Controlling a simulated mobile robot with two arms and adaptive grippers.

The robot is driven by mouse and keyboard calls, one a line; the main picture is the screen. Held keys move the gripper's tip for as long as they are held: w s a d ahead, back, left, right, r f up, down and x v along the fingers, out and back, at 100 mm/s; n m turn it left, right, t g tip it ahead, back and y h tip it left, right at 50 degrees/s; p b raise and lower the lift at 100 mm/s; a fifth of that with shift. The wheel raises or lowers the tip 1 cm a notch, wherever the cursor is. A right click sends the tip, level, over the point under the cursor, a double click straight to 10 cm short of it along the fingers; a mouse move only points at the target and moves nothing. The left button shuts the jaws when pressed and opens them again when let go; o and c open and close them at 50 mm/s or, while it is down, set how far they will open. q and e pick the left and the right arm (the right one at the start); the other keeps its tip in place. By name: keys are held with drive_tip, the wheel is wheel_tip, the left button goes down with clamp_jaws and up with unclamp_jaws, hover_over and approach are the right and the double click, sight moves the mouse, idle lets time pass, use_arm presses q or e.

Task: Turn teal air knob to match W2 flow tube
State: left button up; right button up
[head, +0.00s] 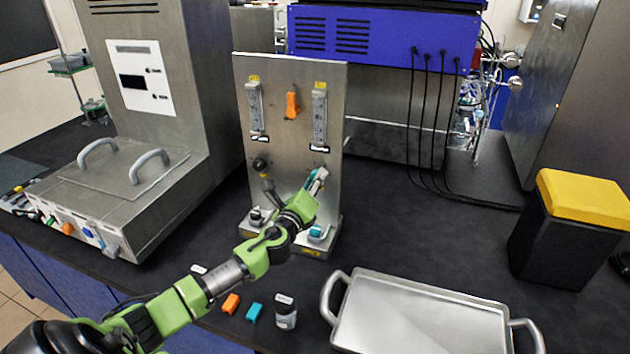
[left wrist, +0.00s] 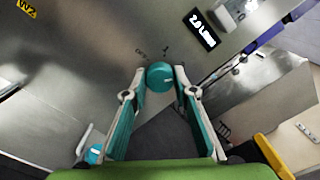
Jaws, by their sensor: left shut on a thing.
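The teal air knob (left wrist: 160,76) is on the metal panel, with small dial marks beside it. My left gripper (left wrist: 160,85) has its teal-padded fingers on either side of the knob, shut on it. In the head view my left gripper (head: 317,183) reaches the panel's lower right and hides most of the knob. The right flow tube (head: 320,116) stands above the knob; the yellow label over it is too small to read. A black plate reading 2.0 L/min (left wrist: 202,30) sits near the knob, and a yellow W2 label (left wrist: 27,8) shows at upper left. My right gripper is out of view.
A left flow tube (head: 255,108), an orange clip (head: 291,105) and a black knob (head: 260,163) are on the panel (head: 288,150). In front lie orange and teal blocks, a small jar (head: 285,311) and a metal tray (head: 345,330).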

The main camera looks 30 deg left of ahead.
use_arm(q)
drive_tip(key=o, duration=1.1)
drive_tip(key=v, duration=1.2)
drive_tip(key=shift+f, duration=0.1)
